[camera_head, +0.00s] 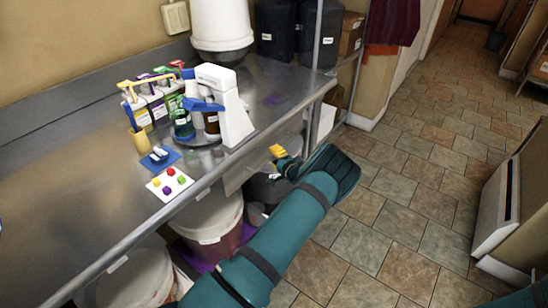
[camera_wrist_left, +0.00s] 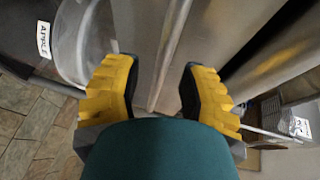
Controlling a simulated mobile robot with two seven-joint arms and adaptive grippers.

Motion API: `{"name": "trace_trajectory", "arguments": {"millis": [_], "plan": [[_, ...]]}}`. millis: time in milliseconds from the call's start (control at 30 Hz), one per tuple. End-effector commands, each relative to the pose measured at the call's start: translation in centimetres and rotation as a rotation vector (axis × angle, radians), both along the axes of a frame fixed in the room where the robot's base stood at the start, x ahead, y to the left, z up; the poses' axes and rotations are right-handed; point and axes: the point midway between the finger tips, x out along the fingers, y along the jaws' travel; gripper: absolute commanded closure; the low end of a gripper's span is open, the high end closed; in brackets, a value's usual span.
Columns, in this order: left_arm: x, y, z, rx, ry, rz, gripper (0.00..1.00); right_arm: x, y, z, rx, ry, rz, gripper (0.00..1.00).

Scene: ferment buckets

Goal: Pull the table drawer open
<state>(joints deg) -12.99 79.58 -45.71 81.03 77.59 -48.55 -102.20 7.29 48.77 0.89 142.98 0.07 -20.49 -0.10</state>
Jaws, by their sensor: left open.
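The steel table (camera_head: 90,165) runs along the wall on the left in the head view. A grey metal panel (camera_head: 240,172) that looks like the drawer front hangs under its front edge. My left gripper (camera_head: 279,152) is close to the right end of that panel, mostly hidden behind my teal arm. In the left wrist view its two yellow fingers (camera_wrist_left: 158,95) are apart. A long metal bar or edge (camera_wrist_left: 172,50) runs between and beyond them; I cannot tell whether they touch it. My right gripper is out of view.
White buckets (camera_head: 208,215) stand under the table. A white dispenser (camera_head: 225,105), bottles and small boxes stand on top. A labelled dark container (camera_wrist_left: 30,35) is left of the fingers in the left wrist view. Tiled floor (camera_head: 400,170) is open to the right.

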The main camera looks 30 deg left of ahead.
Motion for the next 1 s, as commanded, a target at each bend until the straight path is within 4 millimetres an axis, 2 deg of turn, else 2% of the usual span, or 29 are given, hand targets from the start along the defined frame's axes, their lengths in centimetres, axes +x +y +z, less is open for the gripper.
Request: {"name": "trace_trajectory", "arguments": {"millis": [200, 467, 500, 567, 600, 633, 1000], "plan": [[0.68, 1.34, -0.30, 0.000, 0.000, 0.000, 0.59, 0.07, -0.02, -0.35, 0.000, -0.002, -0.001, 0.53], [0.75, 1.43, -0.26, -0.001, 0.000, 0.000, 0.59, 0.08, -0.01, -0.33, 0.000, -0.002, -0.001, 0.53], [0.75, 1.43, -0.26, -0.001, 0.000, 0.000, 0.56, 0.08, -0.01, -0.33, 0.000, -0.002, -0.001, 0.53], [0.74, 1.44, -0.27, -0.001, 0.000, 0.000, 0.77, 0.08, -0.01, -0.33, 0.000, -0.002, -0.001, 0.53], [0.74, 1.43, -0.26, -0.001, 0.000, 0.000, 0.91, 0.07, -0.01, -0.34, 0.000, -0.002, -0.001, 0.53], [0.74, 1.43, -0.27, -0.001, 0.000, 0.000, 1.00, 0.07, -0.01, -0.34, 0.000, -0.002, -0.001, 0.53], [0.20, 0.81, -0.19, -0.001, 0.002, -0.001, 1.00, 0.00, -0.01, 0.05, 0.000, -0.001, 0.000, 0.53]]}}
